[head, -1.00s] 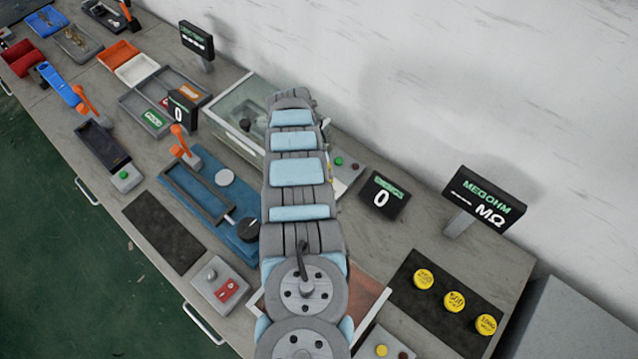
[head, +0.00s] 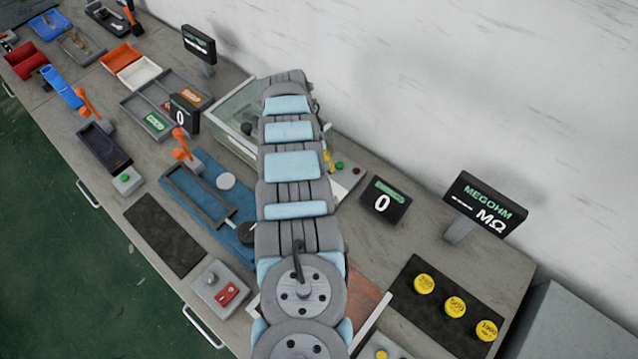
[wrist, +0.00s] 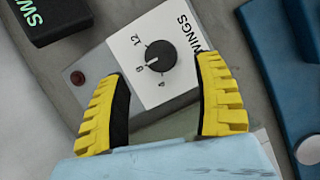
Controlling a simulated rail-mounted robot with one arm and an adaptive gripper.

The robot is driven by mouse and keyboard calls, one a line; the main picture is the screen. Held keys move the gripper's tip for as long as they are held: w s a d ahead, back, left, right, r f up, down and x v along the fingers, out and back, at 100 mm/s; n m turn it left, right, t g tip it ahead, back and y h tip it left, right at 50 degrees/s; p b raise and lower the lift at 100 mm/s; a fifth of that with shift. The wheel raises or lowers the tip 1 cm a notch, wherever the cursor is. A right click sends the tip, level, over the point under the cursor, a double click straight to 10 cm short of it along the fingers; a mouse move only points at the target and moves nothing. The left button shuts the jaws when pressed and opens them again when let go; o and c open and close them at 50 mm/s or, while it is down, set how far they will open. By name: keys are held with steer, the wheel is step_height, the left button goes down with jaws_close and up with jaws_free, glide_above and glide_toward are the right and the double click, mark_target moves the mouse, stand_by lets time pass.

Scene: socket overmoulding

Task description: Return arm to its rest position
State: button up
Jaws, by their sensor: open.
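My gripper (wrist: 163,110) shows in the wrist view with its two yellow ridged fingers spread wide apart and nothing between them. Beyond the fingertips is a white panel (wrist: 133,35) with a black dial, numbers and the word ending "WINGS". A dark red button (wrist: 78,78) sits on the grey plate left of the panel. I cannot tell the gap between the fingers and the panel. In the head view my arm reaches away over the bench (head: 400,240) and hides most of the gripper; only a sliver of yellow shows at its right side.
A glass-sided box (head: 232,118) stands left of my arm, and a blue fixture (head: 205,200) is nearer. A counter display (head: 386,200) and the MEGOHM display (head: 484,205) stand to the right. Yellow weights (head: 455,306) lie on a black mat. The white wall (head: 480,80) is behind.

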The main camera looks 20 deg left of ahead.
steer(key=shift+v, duration=0.9)
